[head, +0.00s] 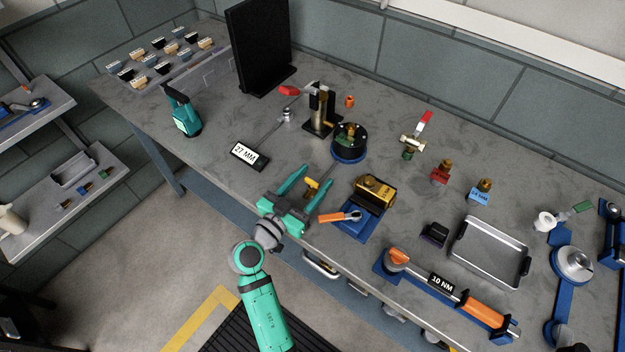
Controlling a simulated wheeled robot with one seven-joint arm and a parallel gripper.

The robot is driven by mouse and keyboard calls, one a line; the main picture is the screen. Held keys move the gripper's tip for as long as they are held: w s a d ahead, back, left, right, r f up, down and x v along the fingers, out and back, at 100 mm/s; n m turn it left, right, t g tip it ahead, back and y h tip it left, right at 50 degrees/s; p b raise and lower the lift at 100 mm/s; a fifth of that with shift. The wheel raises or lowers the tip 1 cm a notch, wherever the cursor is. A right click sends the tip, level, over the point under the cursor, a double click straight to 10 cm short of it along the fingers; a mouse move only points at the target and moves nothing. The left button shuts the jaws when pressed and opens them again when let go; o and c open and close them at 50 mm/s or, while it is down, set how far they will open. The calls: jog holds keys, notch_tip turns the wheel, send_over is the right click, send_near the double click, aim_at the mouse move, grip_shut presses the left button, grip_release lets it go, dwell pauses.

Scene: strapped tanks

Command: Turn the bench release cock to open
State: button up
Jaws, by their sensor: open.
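My gripper (316,174) is open and empty-looking above the front edge of the bench, its two green fingers pointing toward the back. A small yellow-handled fitting (312,185), which may be the release cock, shows between the fingers. I cannot tell whether the fingers touch it, and its lower part is partly hidden. A thin line seems to run from it toward a round black device with a blue base (350,142).
A "27 MM" tool (248,156) lies left. A metal tray (490,252) and torque wrench (470,305) are farther right. A black panel (262,45) stands behind.

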jog(key=v, duration=1)
jog(key=shift+s+a, duration=0.25)
